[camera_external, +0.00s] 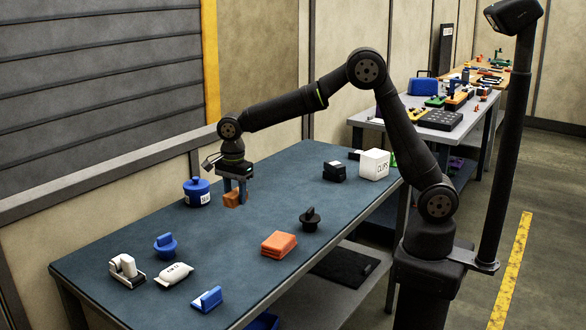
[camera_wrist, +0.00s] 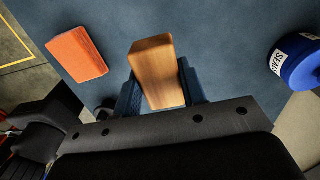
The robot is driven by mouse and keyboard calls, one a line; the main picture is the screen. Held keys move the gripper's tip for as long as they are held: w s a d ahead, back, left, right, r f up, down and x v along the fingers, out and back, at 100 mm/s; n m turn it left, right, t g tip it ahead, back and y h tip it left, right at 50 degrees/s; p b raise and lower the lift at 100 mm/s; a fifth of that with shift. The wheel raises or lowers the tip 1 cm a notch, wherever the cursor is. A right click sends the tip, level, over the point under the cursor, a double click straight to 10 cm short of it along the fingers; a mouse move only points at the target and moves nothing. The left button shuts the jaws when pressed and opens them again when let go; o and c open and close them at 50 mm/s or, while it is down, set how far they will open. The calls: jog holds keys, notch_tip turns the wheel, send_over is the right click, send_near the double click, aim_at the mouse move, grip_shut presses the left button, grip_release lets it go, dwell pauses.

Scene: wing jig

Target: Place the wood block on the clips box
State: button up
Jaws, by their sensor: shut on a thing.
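The wood block (camera_external: 232,199) is a small orange-brown block near the back edge of the blue table. In the wrist view the wood block (camera_wrist: 154,72) sits between the two dark fingers. My gripper (camera_external: 234,190) points down and is shut on the wood block; the gripper also shows in the wrist view (camera_wrist: 160,88). I cannot tell whether the block still touches the table. The clips box (camera_external: 374,164) is a white cube labelled CLIPS at the table's far right end, well apart from my gripper.
A blue lidded tub (camera_external: 197,192) labelled SEAL stands just left of my gripper. A black box (camera_external: 334,171) stands left of the clips box. Orange pads (camera_external: 278,243) and a black knob (camera_external: 310,218) lie toward the front. The table between gripper and black box is clear.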

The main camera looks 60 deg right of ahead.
jog(key=shift+w+d+r, duration=0.15)
jog(key=shift+d+r, duration=0.1)
jog(key=shift+d, duration=0.35)
jog(key=d+r+m, duration=0.3)
jog(key=d+m, duration=0.2)
jog(key=d, duration=1.5)
jog(key=d+r+m, duration=0.2)
jog(key=d+m, duration=0.2)
jog(key=d, duration=1.7)
jog(key=s+d+r+m, duration=0.2)
jog(key=s+d+m, duration=0.3)
jog(key=s+d, duration=0.85)
jog(key=s+d+r+m, duration=0.3)
jog(key=s+d+m, duration=0.2)
jog(key=s+d, duration=0.85)
send_over(376, 153)
notch_tip(376, 153, down, 7)
jog(key=shift+w+d+r, duration=0.1)
jog(key=shift+f, duration=2.05)
